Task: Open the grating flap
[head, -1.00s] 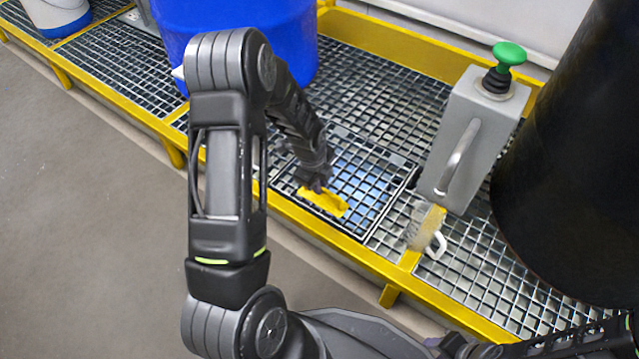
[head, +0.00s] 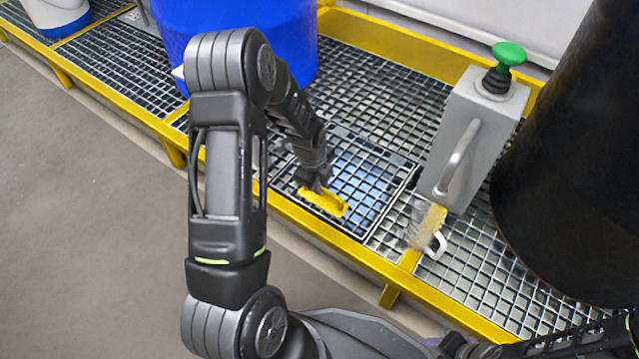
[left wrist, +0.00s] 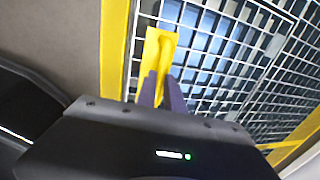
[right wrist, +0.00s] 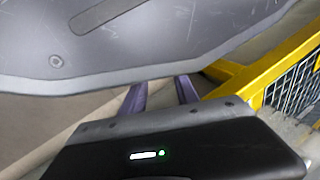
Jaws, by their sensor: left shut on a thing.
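The grating flap (head: 375,187) is a square panel of metal mesh in the walkway, with blue showing beneath it. It looks level with the grating around it. Its yellow handle (head: 325,203) is at the flap's near edge; it also shows in the left wrist view (left wrist: 158,50). My left gripper (head: 317,187) reaches down to the handle and is shut on it; its purple fingers (left wrist: 163,90) show on either side of the handle's lower part. My right gripper (right wrist: 162,92) has its fingers apart with nothing between them, away from the flap.
A grey box (head: 475,140) with a side handle and green knob stands right of the flap. A blue drum (head: 245,35) stands behind my left arm, a large black cylinder (head: 570,170) at right. Yellow edging (head: 290,212) borders the walkway.

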